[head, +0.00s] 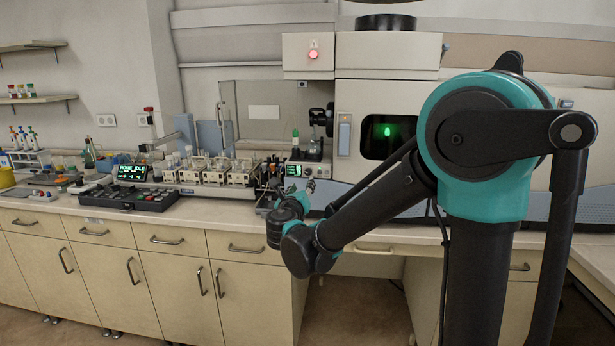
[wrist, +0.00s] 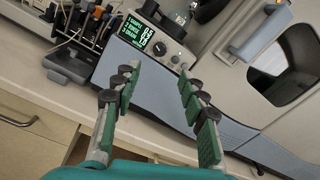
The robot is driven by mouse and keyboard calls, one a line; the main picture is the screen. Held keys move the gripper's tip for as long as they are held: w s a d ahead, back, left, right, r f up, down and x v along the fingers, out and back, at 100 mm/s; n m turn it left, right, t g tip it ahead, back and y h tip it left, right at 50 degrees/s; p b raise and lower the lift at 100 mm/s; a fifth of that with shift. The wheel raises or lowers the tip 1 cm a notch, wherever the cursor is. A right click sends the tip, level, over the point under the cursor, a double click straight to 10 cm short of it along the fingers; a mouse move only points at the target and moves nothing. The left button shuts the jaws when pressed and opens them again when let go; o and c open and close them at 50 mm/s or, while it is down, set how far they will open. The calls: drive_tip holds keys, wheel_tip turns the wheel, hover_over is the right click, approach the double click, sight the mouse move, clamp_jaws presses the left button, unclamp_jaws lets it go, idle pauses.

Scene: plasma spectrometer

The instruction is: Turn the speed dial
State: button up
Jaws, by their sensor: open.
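No speed label is legible. In the head view the unit's display (head: 294,170) shows just beyond my gripper (head: 311,186). My gripper (wrist: 158,70) is open. Its two green fingers are spread with nothing between them, and their tips appear short of the dial, one to each side in the picture.
A rack of bottles (wrist: 88,28) stands left of the unit. The large spectrometer (head: 387,100) with a dark window is at the right. The bench front edge runs below my gripper.

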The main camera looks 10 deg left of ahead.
sight(308, 173)
drive_tip(key=w, duration=1)
drive_tip(key=shift+w+d, duration=0.3)
clamp_jaws()
